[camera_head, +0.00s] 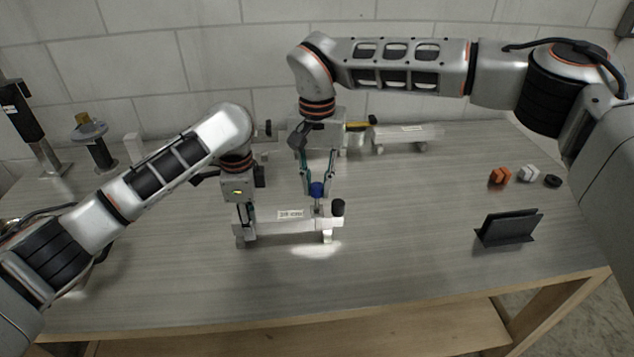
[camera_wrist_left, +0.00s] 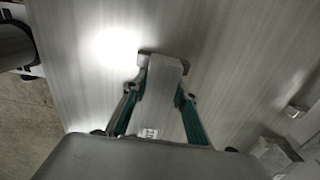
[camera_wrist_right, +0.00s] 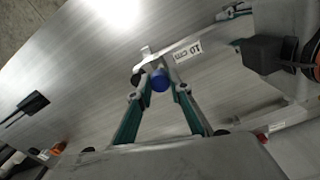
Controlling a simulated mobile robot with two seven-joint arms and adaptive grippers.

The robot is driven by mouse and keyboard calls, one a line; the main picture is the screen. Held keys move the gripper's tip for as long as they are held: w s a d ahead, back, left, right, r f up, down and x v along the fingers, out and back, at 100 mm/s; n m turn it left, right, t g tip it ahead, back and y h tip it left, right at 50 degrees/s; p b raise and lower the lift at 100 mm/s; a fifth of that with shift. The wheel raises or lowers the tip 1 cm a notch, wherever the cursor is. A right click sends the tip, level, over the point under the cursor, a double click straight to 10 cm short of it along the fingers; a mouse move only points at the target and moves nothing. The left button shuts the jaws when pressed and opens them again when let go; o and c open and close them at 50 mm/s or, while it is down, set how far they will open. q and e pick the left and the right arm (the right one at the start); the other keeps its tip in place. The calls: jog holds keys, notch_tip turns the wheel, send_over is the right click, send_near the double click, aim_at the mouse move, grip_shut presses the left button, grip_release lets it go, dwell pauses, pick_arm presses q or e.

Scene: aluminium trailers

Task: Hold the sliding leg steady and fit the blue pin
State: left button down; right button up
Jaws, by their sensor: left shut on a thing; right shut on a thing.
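The sliding leg (camera_head: 270,222) is a pale aluminium bar with a white label, standing on small feet on the table. My left gripper (camera_head: 244,215) is shut on its left end from above; the left wrist view shows the bar (camera_wrist_left: 160,88) between the green-sided fingers. The blue pin (camera_head: 317,189) has a round blue head and is over the bar's right end, beside a black knob (camera_head: 338,207). My right gripper (camera_wrist_right: 160,88) is shut on the blue pin, whose head (camera_wrist_right: 159,80) shows between its fingertips. I cannot tell how deep the pin's lower end sits.
Behind stand another aluminium piece (camera_head: 405,137) and a yellow-and-black tool (camera_head: 360,126). An orange block (camera_head: 499,176), a white block (camera_head: 528,174) and a black holder (camera_head: 508,228) are on the right. The table front is clear.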

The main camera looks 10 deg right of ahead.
aim_at(317, 208)
jog(key=shift+f, duration=2.55)
jog(key=o, duration=1.1)
jog(key=shift+r, duration=0.1)
notch_tip(317, 208, up, 12)
jog(key=shift+f, duration=0.1)
pick_arm(q)
jog(key=c, duration=1.5)
grip_release()
